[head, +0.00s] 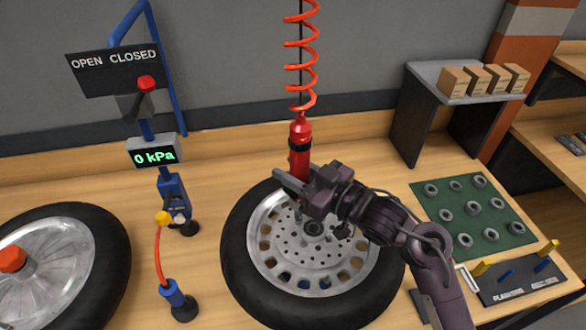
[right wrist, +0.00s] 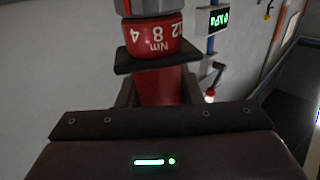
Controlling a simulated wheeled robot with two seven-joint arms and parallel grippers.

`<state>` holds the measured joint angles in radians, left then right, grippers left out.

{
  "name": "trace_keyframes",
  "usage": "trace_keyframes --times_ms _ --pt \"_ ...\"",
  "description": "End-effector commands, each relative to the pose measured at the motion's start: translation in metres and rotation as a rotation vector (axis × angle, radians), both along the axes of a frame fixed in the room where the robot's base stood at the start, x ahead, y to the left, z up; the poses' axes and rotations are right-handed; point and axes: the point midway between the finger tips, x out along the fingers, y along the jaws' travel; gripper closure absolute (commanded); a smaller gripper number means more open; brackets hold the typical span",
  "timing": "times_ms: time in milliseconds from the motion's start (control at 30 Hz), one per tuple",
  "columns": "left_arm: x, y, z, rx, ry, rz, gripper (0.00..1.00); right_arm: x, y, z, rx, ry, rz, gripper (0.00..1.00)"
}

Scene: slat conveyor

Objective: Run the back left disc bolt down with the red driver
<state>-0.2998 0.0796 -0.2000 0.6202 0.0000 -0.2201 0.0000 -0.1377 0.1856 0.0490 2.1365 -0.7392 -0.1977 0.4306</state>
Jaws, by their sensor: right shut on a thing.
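The red driver (head: 300,150) hangs upright from an orange coiled cord over the middle wheel (head: 245,275). My right gripper (head: 297,186) is shut on the driver's lower body, above the back left part of the silver disc (head: 300,262). In the right wrist view the driver (right wrist: 155,45) stands between the jaws and shows a torque scale in Nm. The disc has rings of holes around a dark hub. The gripper covers the driver's tip and the back left bolt, so I cannot tell whether they touch. My left gripper is not in view.
Another wheel with an orange cap (head: 12,259) lies at the left. A green mat (head: 450,212) with several rings lies at the right, near a shelf of boxes (head: 455,81).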

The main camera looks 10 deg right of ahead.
Motion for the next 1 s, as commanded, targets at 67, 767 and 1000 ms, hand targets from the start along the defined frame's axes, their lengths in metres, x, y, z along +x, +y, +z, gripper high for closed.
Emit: trace_keyframes --times_ms 67,767,1000 --pt "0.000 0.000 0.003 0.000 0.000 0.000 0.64 0.000 0.000 0.003 0.000 0.000 0.000 1.00" --pt "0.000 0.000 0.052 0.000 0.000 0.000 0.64 0.000 0.000 0.054 0.000 0.000 0.001 1.00" --pt "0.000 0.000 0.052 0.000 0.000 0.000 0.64 0.000 0.000 0.055 0.000 0.000 0.000 1.00"
